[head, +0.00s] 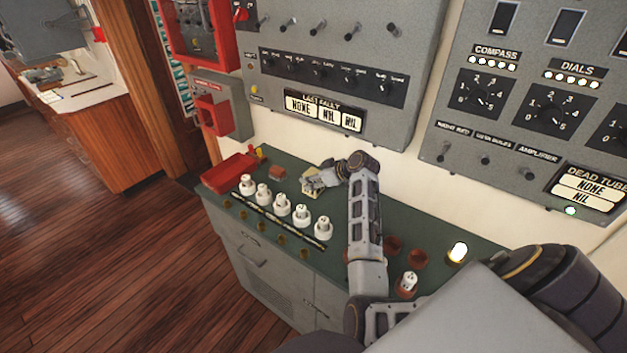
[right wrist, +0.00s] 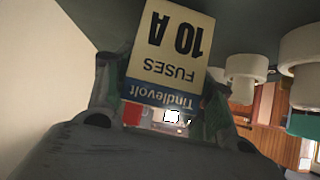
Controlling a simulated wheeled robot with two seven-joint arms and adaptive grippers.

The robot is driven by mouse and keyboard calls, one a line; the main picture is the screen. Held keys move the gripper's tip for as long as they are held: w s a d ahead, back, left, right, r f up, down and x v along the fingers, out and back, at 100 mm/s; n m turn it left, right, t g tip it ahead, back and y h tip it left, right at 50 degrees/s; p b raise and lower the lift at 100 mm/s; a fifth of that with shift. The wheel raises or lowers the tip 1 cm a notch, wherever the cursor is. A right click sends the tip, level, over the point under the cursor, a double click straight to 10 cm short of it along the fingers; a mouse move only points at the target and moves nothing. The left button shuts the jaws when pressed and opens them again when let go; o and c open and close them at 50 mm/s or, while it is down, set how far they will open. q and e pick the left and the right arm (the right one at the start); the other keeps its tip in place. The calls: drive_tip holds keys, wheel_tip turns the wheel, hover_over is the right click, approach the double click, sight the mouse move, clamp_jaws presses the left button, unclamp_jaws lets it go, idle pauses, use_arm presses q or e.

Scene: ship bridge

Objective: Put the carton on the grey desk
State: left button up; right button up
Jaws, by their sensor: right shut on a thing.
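The carton (head: 310,187) is a small cream box at the back of the grey desk. In the right wrist view the carton (right wrist: 172,45) shows a cream face with a blue band, reading "Tindlevolt FUSES 10 A" upside down. My right gripper (head: 318,180) is shut on it, one finger on each side. I cannot tell whether the carton touches the desk top or hangs just above it. The grey desk (head: 262,272) has grey drawer fronts and a dark green top, and stands under the wall panels. My left gripper is not in view.
A row of white knobs (head: 281,204) stands on the desk left of my arm. A lit lamp (head: 457,252) stands at the right. Grey instrument panels (head: 335,60) rise behind.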

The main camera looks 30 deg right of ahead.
drive_tip(key=shift+f, duration=0.4)
drive_tip(key=o, duration=1.3)
drive_tip(key=shift+f, duration=0.1)
drive_tip(key=shift+c, duration=0.2)
drive_tip(key=b+v, duration=0.1)
drive_tip(key=v, duration=1.1)
